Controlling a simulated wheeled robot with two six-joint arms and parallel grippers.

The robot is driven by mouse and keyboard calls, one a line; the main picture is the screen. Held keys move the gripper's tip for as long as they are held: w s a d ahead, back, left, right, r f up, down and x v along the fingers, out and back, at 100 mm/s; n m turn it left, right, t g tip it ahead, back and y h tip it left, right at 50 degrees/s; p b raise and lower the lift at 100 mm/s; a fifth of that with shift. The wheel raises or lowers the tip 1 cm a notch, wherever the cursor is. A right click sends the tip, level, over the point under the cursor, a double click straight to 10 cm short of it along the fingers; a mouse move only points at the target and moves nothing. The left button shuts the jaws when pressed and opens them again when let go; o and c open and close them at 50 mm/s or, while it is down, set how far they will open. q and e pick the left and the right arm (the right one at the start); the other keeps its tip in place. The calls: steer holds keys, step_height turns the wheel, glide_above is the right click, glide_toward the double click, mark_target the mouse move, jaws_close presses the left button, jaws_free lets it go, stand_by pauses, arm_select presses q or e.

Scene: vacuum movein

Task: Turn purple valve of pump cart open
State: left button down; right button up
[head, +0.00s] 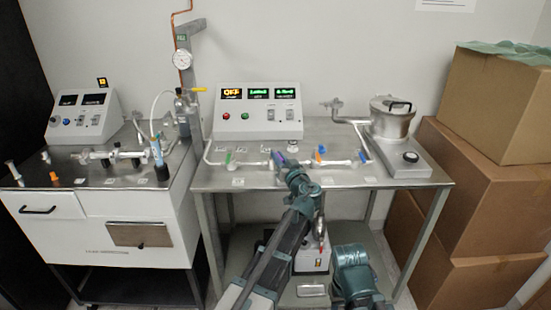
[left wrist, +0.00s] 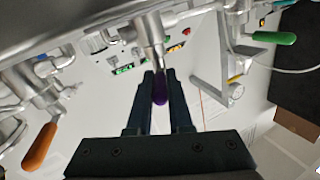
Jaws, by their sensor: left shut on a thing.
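My left gripper (head: 284,166) reaches up to this manifold and is shut on the purple valve handle (head: 279,159). In the left wrist view the purple handle (left wrist: 160,88) sits between the two fingers (left wrist: 159,100), below a metallic-looking valve stem. My gripper hides part of the valve in the head view. Part of my right arm shows at the lower right, but its gripper is out of view.
A green valve handle (head: 229,158) is left of the purple one, and orange (head: 322,149) and blue (head: 316,157) handles are right. A control box (head: 259,110) stands behind. A metal pot (head: 391,117) is at the right end. Boxes (head: 480,190) stack at far right.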

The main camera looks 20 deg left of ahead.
arm_select(q)
steer(key=shift+w+d+n+g+y, duration=0.3)
steer(key=shift+n+g+y, duration=0.45)
steer(key=shift+g+y, duration=0.1)
steer(key=shift+w+d+n+g+y, duration=0.25)
steer(key=shift+n+g+y, duration=0.5)
steer(key=shift+g+y, duration=0.1)
steer(key=c, duration=0.8)
jaws_free()
steer(key=shift+c, duration=0.2)
steer(key=shift+s, duration=0.1)
